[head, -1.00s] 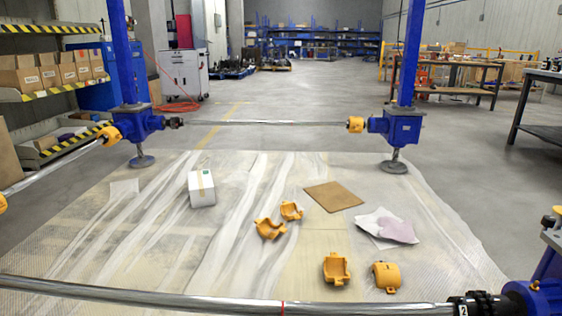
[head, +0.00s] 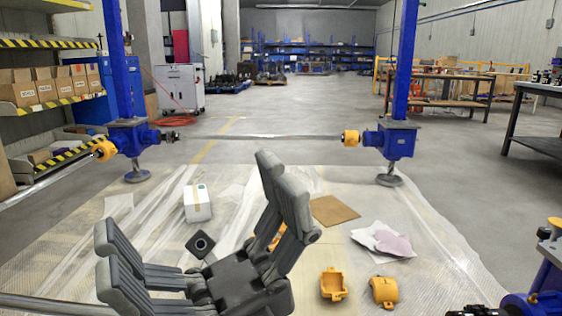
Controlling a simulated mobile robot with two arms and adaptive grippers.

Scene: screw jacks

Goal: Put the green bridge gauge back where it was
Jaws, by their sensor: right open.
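I cannot make out a green bridge gauge in the head view. My right gripper (head: 195,222) fills the lower middle of the view, close to the camera. Its grey fingers are spread wide apart and nothing shows between them. My left gripper is not in view.
Blue screw jacks (head: 128,140) (head: 396,140) stand at the back, joined by a shaft (head: 260,137). On the plastic sheet (head: 440,270) lie a white box (head: 197,204), a brown board (head: 334,210), a cloth (head: 392,243) and yellow coupling halves (head: 333,284) (head: 384,291). A near shaft (head: 45,304) crosses bottom left.

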